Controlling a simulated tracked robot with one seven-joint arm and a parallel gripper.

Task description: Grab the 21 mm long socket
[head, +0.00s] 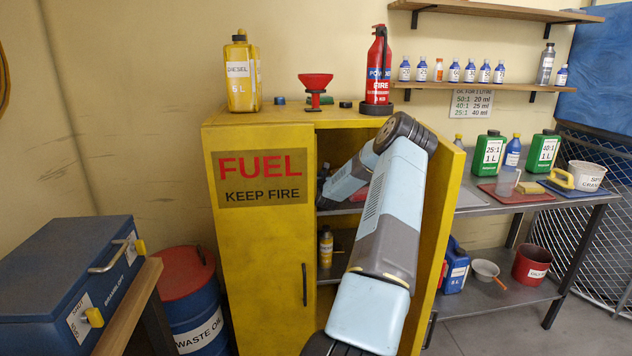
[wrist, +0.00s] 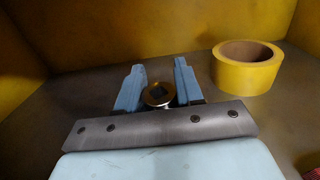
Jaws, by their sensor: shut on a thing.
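In the wrist view a round metal socket (wrist: 158,95) with a dark square hole in its face sits between the two light blue fingers of my gripper (wrist: 158,82). The gripper is shut on it. Its size marking cannot be read, and its length is mostly hidden from this angle. In the head view my arm reaches into the open right side of the yellow fuel cabinet (head: 232,268); the gripper end is inside and the socket cannot be made out there.
A roll of yellow tape (wrist: 246,68) lies on the grey shelf to the right of my gripper. Yellow cabinet walls stand close on the left and behind. A reddish thing (wrist: 308,160) shows at the lower right edge.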

